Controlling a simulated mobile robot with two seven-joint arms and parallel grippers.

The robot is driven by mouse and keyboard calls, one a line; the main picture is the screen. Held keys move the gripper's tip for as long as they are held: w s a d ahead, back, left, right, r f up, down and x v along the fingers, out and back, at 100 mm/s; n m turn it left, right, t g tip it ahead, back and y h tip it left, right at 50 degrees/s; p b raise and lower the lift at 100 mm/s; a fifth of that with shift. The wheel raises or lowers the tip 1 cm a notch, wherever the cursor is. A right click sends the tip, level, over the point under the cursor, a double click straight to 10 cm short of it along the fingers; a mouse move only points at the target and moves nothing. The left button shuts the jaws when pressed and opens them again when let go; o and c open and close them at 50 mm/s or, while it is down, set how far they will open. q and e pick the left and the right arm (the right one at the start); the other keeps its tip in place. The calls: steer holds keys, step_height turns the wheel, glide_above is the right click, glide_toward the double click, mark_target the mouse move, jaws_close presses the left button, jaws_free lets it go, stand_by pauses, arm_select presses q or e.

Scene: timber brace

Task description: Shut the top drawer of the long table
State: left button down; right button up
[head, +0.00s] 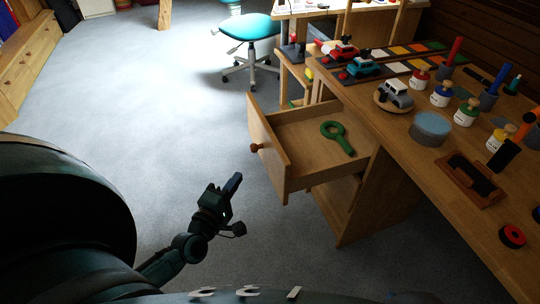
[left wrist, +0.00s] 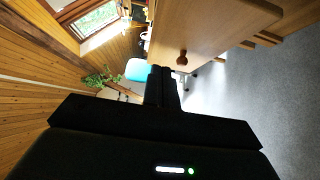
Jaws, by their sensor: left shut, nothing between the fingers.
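The top drawer (head: 270,148) of the long table (head: 428,176) stands pulled out toward the left in the head view. A green ring-handled tool (head: 338,137) lies inside it. The drawer's round wooden knob (head: 256,148) is on its front panel. My left gripper (head: 234,184) is shut and empty, in front of the drawer and apart from it, left of and below the knob in the picture. In the left wrist view the shut fingers (left wrist: 162,84) show, with the drawer front (left wrist: 205,35) and knob (left wrist: 182,59) beyond them. My right gripper is out of view.
The tabletop carries toy cars (head: 362,67), paint bottles (head: 441,95), a round blue-grey tin (head: 430,128) and a wooden tray (head: 470,178). A teal swivel chair (head: 250,30) stands behind the drawer. Grey carpet (head: 170,100) is clear left of the drawer.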

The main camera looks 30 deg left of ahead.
arm_select(q)
glide_toward(272, 147)
steer(key=w+a, duration=0.3)
steer(key=shift+w+d+r, duration=0.1)
steer(key=shift+w+d, duration=0.45)
steer(key=shift+w, duration=0.15)
steer(key=shift+w+d+r, duration=0.1)
steer(key=shift+w+d, duration=0.45)
steer(key=shift+w, duration=0.2)
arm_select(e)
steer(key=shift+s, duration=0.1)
arm_select(q)
steer(key=shift+w+d, duration=0.1)
